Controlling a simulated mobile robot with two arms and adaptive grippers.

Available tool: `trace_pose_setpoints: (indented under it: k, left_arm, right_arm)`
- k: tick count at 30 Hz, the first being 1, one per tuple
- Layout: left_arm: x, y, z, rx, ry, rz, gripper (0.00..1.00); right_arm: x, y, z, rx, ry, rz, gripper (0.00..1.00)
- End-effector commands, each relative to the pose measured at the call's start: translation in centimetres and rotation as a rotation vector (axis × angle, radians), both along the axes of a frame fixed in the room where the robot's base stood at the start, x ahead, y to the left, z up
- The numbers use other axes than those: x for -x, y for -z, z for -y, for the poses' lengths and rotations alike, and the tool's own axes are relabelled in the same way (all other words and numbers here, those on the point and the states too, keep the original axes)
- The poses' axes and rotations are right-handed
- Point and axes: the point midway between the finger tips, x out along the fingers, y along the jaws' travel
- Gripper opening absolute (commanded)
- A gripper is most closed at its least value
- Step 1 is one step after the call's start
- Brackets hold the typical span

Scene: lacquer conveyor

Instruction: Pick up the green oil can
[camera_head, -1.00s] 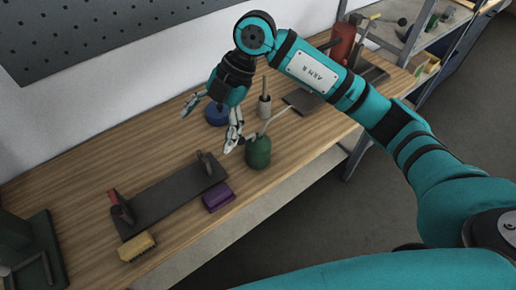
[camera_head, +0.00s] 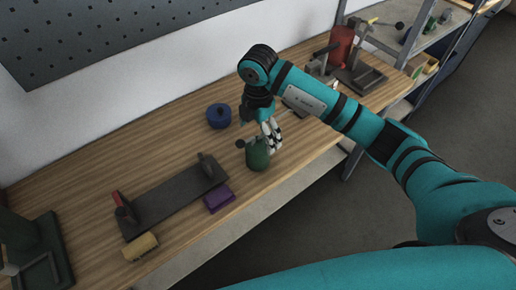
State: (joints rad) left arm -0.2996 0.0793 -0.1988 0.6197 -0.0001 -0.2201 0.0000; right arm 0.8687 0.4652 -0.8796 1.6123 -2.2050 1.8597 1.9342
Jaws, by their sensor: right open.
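The green oil can (camera_head: 257,157) stands on the wooden workbench near its front edge. It is a small rounded green can, and its upper part is partly covered by my right gripper. My right gripper (camera_head: 273,143) points down at the top right side of the can, with its fingers open. Whether the fingers touch the can is hard to tell. The can's spout is mostly hidden behind the gripper and arm. My left gripper is not in view.
A blue round tin (camera_head: 219,115) stands behind the can. A red canister (camera_head: 341,44) stands at the back right.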

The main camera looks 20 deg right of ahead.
Motion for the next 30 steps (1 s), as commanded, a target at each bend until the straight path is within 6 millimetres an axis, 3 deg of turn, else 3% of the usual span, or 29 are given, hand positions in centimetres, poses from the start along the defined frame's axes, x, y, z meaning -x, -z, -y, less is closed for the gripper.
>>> trace_pose_setpoints:
  k: [5, 10, 15, 23, 30]
  left_arm:
    - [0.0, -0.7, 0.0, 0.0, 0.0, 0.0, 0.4]
    - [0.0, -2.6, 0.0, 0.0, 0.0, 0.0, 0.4]
    - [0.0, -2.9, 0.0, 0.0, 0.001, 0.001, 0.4]
    - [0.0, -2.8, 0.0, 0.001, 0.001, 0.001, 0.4]
    - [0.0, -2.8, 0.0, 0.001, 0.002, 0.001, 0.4]
  right_arm:
    - [0.1, 1.0, 0.0, 0.0, 0.0, -0.002, 0.95]
    - [0.6, 3.3, 0.0, 0.0, -0.001, -0.006, 0.95]
    - [0.5, 5.4, 0.0, -0.001, -0.001, -0.002, 0.95]
    - [0.4, 5.9, 0.0, -0.001, -0.001, 0.0, 0.95]
    - [0.4, 5.8, 0.0, -0.001, -0.001, 0.0, 0.65]
